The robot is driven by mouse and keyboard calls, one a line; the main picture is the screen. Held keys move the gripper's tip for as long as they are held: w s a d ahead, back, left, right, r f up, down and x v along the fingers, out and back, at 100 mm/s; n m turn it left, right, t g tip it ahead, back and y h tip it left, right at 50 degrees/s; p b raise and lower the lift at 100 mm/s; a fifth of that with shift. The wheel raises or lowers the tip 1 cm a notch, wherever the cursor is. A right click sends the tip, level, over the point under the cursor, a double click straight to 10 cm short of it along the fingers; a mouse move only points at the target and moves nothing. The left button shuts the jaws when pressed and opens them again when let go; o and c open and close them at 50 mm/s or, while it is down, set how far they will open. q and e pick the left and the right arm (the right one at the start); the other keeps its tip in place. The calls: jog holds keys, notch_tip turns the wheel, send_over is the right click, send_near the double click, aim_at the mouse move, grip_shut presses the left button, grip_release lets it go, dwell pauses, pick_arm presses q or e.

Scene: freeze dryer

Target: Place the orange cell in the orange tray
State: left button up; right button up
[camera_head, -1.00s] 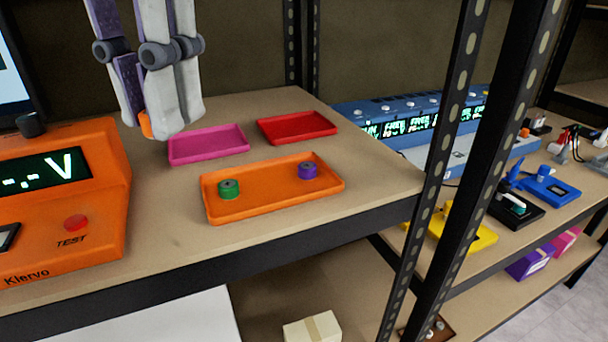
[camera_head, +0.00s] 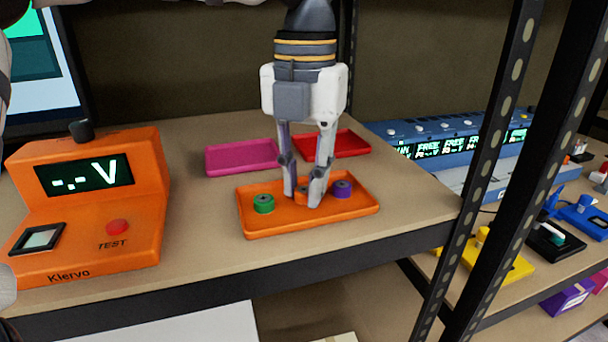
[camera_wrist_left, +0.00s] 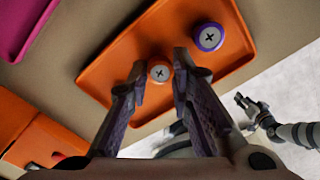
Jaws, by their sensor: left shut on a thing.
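The orange tray (camera_head: 262,232) lies on the shelf top, with a green cell (camera_head: 263,204) at its left and a purple cell (camera_head: 342,189) at its right. My left gripper (camera_head: 302,201) points down into the tray between these two cells. It is shut on the orange cell (camera_head: 301,196), which is mostly hidden by the fingers in the head view. In the left wrist view the orange cell (camera_wrist_left: 160,72) shows its pale top between the fingertips, over the tray (camera_wrist_left: 112,75), with the purple cell (camera_wrist_left: 208,37) beyond. Whether the orange cell touches the tray floor is unclear. My right gripper (camera_wrist_left: 248,107) appears small at the right there.
A pink tray (camera_head: 240,158) and a red tray (camera_head: 343,144) lie behind the orange tray. An orange voltage tester (camera_head: 132,225) stands at the left. A dark perforated shelf post (camera_head: 480,150) rises at the right. Bare shelf top lies in front of the orange tray.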

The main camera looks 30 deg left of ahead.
aim_at(305, 190)
pick_arm(q)
jog(key=o, duration=0.6)
jog(key=shift+f, duration=0.1)
notch_tip(305, 190, up, 12)
jog(key=shift+d+r, duration=0.1)
jog(key=shift+r, duration=0.1)
jog(key=shift+f, duration=0.1)
